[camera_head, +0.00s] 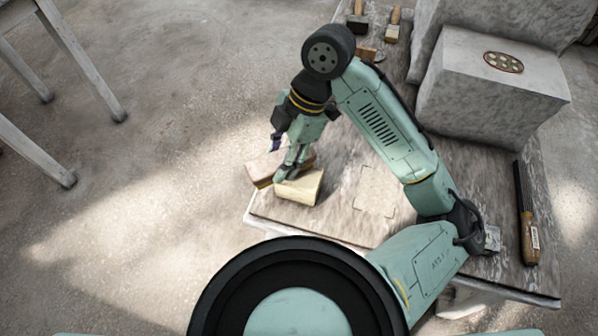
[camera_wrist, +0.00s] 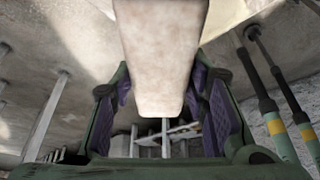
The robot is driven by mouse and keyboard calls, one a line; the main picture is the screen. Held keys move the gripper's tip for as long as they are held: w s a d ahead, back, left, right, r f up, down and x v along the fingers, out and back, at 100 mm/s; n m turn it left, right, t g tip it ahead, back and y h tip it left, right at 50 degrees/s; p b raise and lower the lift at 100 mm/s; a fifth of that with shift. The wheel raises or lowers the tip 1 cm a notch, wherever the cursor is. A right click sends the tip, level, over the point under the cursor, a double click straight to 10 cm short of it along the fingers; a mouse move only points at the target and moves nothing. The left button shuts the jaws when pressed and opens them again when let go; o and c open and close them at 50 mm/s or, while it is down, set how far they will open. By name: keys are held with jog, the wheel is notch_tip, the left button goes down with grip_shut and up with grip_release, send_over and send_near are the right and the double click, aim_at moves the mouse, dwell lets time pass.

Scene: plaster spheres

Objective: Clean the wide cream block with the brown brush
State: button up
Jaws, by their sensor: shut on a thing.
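In the wrist view the brush (camera_wrist: 160,60) runs between the purple-padded fingers (camera_wrist: 165,105). The wide cream block (camera_head: 303,188) lies on the table right beside the brush, on its near side. My near finger partly covers the block. I cannot tell whether brush and block touch.
The grey stone block (camera_head: 490,100) stands at the back right. A wooden-handled rasp (camera_head: 528,235) lies along the right edge. A black-headed tool (camera_head: 358,17) and a wooden-handled brush (camera_head: 393,25) lie at the back. A square outline (camera_head: 375,191) marks bare tabletop. White furniture legs (camera_head: 85,65) stand left.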

jog(key=shift+s+a, duration=0.1)
jog(key=shift+a, duration=0.1)
jog(key=shift+w+d+r+p, duration=0.25)
jog(key=shift+d+r, duration=0.15)
jog(key=shift+d, duration=0.1)
jog(key=shift+w+d+r+p, duration=0.25)
jog(key=shift+d+r, duration=0.1)
jog(key=shift+d, duration=0.15)
jog(key=shift+f, duration=0.1)
jog(key=shift+f, duration=0.1)
jog(key=shift+f+b, duration=0.6)
jog(key=shift+b, duration=0.05)
